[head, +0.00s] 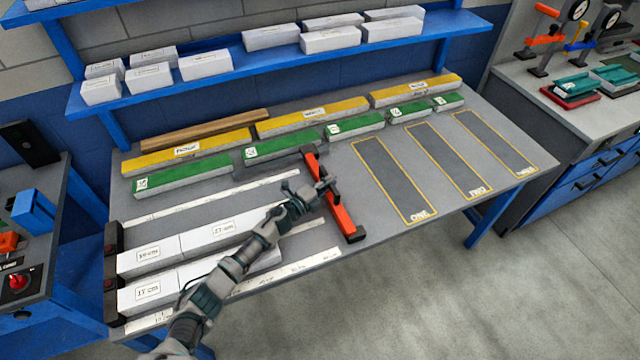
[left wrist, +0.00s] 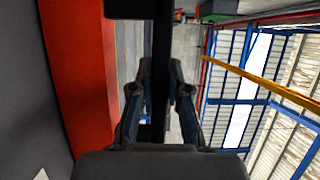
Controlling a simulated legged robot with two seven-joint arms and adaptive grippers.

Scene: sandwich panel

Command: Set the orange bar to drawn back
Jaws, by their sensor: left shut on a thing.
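The orange bar (head: 342,212) lies across the measuring strips on the grey table, right of the white blocks, with dark pieces at its ends. My left gripper (head: 328,186) is at the bar's middle, shut on its dark handle. In the left wrist view, my left gripper (left wrist: 158,92) has its fingers on either side of the dark handle (left wrist: 160,60), and the orange bar (left wrist: 82,80) runs along the left. The front white block (head: 200,283) ends short of the bar, leaving a gap. My arm hides part of the back white block (head: 215,232). My right gripper is out of view.
Green blocks (head: 285,147) and yellow blocks (head: 312,116) stand in rows behind. Outlined grey areas (head: 395,180) to the bar's right are empty. Black end stops (head: 112,275) stand at the left. A blue shelf (head: 270,65) with white blocks hangs behind.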

